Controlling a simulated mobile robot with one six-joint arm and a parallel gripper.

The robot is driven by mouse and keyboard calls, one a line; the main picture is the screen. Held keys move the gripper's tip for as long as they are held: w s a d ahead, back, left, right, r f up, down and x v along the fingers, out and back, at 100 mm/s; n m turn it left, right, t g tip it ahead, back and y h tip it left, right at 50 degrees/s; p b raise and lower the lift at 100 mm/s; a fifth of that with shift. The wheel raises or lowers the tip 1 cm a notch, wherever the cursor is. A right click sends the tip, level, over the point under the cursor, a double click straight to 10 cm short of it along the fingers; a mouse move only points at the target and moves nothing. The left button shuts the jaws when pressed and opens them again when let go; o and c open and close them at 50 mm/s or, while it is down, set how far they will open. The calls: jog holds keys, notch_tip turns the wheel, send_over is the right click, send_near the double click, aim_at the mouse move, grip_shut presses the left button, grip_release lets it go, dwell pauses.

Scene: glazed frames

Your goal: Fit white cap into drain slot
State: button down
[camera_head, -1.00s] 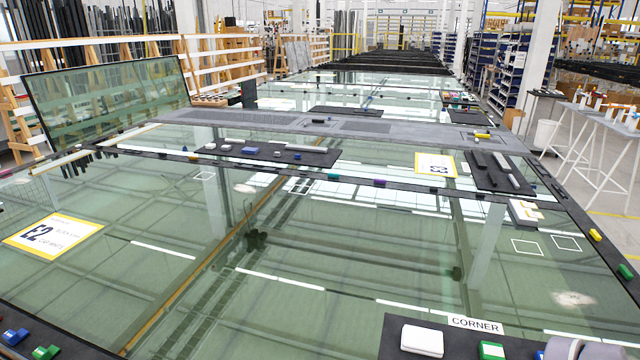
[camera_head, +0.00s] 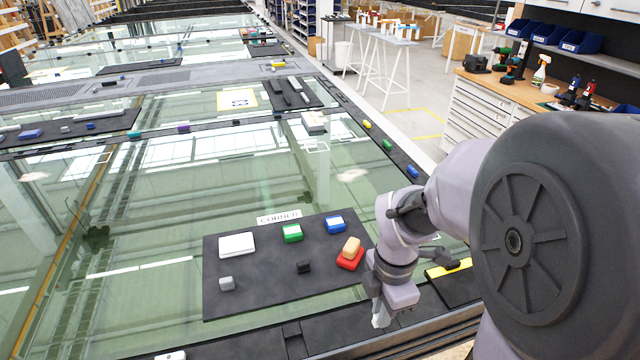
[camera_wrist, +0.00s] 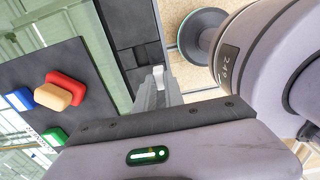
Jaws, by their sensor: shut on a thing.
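My gripper (camera_head: 380,312) hangs low over the near edge of the glass table, right of the black mat. In the wrist view my gripper (camera_wrist: 154,88) is shut on a small white piece, the white cap (camera_wrist: 158,77), which shows at its fingertips. The cap is above or near the dark frame edge; I cannot tell whether it touches. The dark frame (camera_wrist: 122,40) has recessed slots, one of which (camera_wrist: 150,54) lies close beside the fingertips. In the head view a slot-like recess (camera_head: 295,341) shows in the near frame. Which recess is the drain slot is unclear.
The black mat (camera_head: 250,300) holds a white block (camera_head: 237,244), a green block (camera_head: 292,233), a blue block (camera_head: 335,224), a red block (camera_head: 346,264) with a tan block (camera_head: 351,247), and small grey and black pieces. Another white piece (camera_head: 171,356) lies on the near frame.

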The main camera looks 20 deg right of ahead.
jog(key=w+d, duration=0.2)
jog(key=w, duration=0.1)
jog(key=shift+d+f, duration=0.25)
jog(key=shift+d, duration=0.15)
notch_tip(320, 180, down, 4)
jog(key=b, duration=0.2)
jog(key=shift+r+b, duration=0.25)
jog(key=shift+b, duration=0.1)
jog(key=shift+r, duration=0.1)
jog(key=shift+s, duration=0.1)
jog(key=c, duration=1.4)
grip_release()
jog(key=shift+c, duration=0.2)
